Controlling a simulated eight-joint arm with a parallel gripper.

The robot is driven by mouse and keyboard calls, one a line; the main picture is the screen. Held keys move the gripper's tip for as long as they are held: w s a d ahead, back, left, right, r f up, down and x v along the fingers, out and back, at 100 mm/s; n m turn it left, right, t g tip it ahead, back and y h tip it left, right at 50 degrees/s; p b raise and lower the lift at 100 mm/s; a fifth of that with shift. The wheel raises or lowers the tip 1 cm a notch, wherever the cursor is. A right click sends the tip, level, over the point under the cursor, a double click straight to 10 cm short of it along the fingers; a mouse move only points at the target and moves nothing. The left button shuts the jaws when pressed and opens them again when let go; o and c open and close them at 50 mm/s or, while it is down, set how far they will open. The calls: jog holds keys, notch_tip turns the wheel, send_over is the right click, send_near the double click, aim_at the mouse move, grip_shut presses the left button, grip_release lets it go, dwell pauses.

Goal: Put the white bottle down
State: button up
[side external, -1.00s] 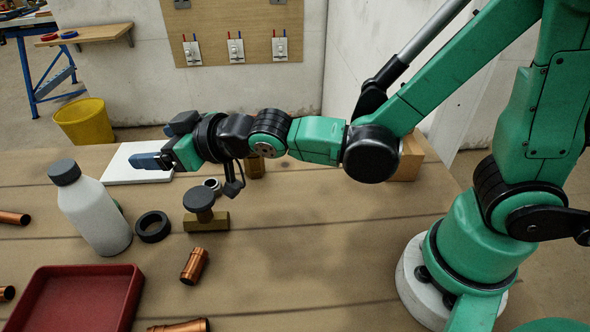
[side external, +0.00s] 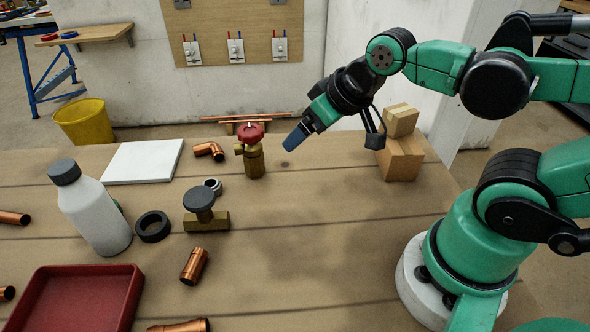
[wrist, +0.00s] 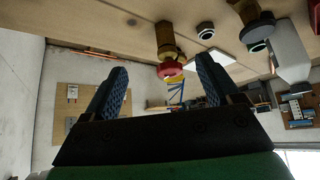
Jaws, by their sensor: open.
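The white bottle (side external: 95,214) with a dark cap stands on the table at the left in the side view, behind the red tray. It also shows upside down at the right of the wrist view (wrist: 290,62). My gripper (side external: 292,141) is far to the right of the bottle, above the table, pointing down and left. In the wrist view my gripper (wrist: 162,66) has its two blue fingers wide apart with nothing between them.
A brass valve with a red handle (side external: 250,135) stands just left of my gripper. A dark-topped valve (side external: 199,198), black ring (side external: 153,227), white board (side external: 144,162) and red tray (side external: 75,300) lie further left. Stacked boxes (side external: 401,157) stand right.

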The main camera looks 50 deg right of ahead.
jog(key=n+t+y, duration=0.3)
jog(key=n+y, duration=0.6)
jog(key=y, duration=0.1)
send_near(54, 174)
jog(key=w+f, duration=0.1)
jog(key=w+a, duration=0.1)
jog(key=w, duration=0.1)
jog(key=w+a+f, duration=0.1)
jog(key=w, duration=0.1)
jog(key=shift+a+f, duration=0.2)
jog(key=shift+f, duration=0.1)
jog(key=shift+w+a+f, duration=0.15)
jog(key=shift+a+f, duration=0.05)
jog(key=shift+a, duration=0.3)
jog(key=shift+x, duration=2.55)
jog(key=shift+r, duration=0.1)
grip_shut()
